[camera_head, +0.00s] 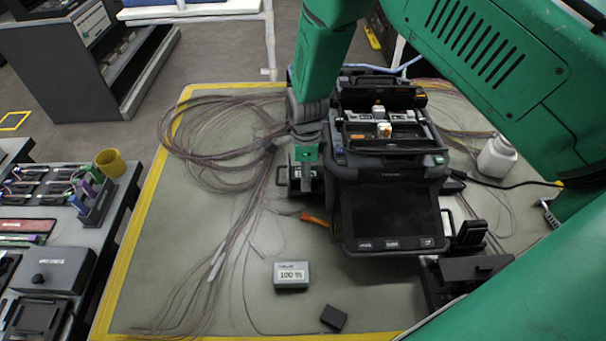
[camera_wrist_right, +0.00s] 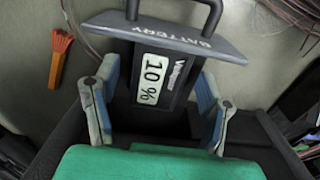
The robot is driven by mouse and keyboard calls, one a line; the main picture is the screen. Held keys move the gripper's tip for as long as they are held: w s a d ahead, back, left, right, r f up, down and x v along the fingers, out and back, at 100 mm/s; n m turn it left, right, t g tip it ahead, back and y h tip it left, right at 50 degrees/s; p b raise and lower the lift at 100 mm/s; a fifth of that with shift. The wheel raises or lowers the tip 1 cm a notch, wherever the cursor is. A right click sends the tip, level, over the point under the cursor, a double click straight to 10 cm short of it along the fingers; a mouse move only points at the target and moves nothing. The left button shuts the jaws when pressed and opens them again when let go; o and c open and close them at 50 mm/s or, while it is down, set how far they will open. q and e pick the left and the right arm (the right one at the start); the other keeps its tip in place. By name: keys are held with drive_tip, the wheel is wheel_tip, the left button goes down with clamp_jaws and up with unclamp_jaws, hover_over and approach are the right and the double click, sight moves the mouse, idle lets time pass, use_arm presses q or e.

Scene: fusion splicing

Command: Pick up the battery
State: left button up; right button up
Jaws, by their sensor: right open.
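A dark battery (camera_wrist_right: 176,85) with a handle and a white "10 %" label fills the middle of the right wrist view. Its plate reads "BATTERY". In the head view it sits at the left side of the black fusion splicer (camera_head: 388,215), largely hidden by my right gripper (camera_head: 306,172). In the wrist view my right gripper (camera_wrist_right: 155,95) is open, with one pale blue-grey finger on each side of the battery; I cannot tell whether they touch it. A grey battery (camera_head: 291,275) labelled "100 %" lies on the mat in front of the splicer. My left gripper is not in view.
An orange tool (camera_head: 316,220) lies near the splicer; it also shows in the wrist view (camera_wrist_right: 60,58). Coiled fibre cables (camera_head: 215,140) spread over the left of the mat. A small black block (camera_head: 333,317) lies at the front. A white bottle (camera_head: 497,157) stands right.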

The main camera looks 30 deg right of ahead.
drive_tip(key=shift+d, duration=0.4)
drive_tip(key=shift+c, duration=1.3)
drive_tip(key=c, duration=0.7)
drive_tip(key=shift+a, duration=0.2)
clamp_jaws()
drive_tip(key=shift+a+r, duration=0.1)
drive_tip(key=shift+a, duration=0.3)
drive_tip(key=shift+w+d+r, duration=0.15)
drive_tip(key=shift+d+r, duration=0.15)
drive_tip(key=shift+r, duration=0.35)
wheel_tip(320, 180, up, 17)
drive_tip(key=shift+f, duration=0.2)
